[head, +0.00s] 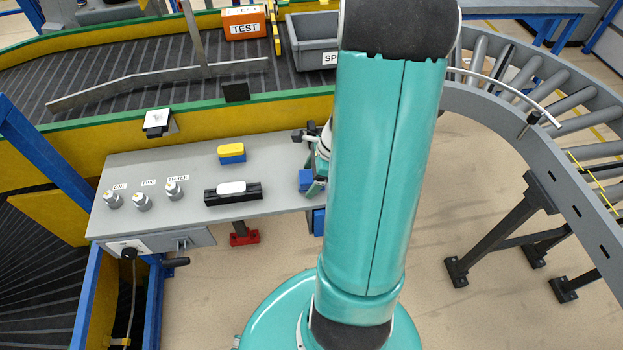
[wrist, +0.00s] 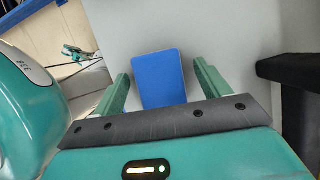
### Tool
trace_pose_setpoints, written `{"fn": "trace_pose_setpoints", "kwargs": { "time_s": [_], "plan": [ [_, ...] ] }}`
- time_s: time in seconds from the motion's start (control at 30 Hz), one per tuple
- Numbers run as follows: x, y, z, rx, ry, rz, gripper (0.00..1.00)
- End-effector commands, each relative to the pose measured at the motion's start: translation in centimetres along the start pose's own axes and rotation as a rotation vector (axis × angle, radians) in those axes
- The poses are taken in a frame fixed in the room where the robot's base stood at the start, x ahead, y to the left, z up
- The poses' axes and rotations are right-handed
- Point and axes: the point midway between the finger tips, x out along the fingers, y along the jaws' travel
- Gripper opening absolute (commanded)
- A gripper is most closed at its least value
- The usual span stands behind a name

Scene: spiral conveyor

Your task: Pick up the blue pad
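The blue pad (wrist: 161,79) lies flat on the grey table top in the wrist view. My gripper (wrist: 161,70) is open, with one green finger on each side of the pad and a visible gap to both. The height of the fingers above the table is hard to judge. In the head view a blue block (head: 306,180), which looks like the same pad, shows at the right end of the table, partly hidden behind my arm. My gripper is mostly hidden there too.
On the grey table (head: 270,205) stand a yellow-and-blue block (head: 231,153), a black holder (head: 233,193) with a white piece, and several labelled knobs (head: 142,202). A conveyor with an orange TEST box (head: 244,23) and grey bin (head: 314,42) runs behind. A roller conveyor (head: 545,100) curves at right.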

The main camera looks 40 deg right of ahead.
Motion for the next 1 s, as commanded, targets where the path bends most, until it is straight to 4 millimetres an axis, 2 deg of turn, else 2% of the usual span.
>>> {"fn": "trace_pose_setpoints", "kwargs": {
  "time_s": [0.03, 0.23, 0.63, 1.0],
  "plan": [
    [0.0, 0.0, 0.0, 0.0, 0.0, 0.0, 0.68],
    [0.0, 0.0, 0.0, 0.0, 0.0, 0.0, 0.28],
    [-0.3, 0.0, 0.1, -0.001, 0.0, 0.0, 0.27],
    [-2.4, 0.0, 0.6, -0.003, 0.001, -0.001, 0.27]
  ]
}}
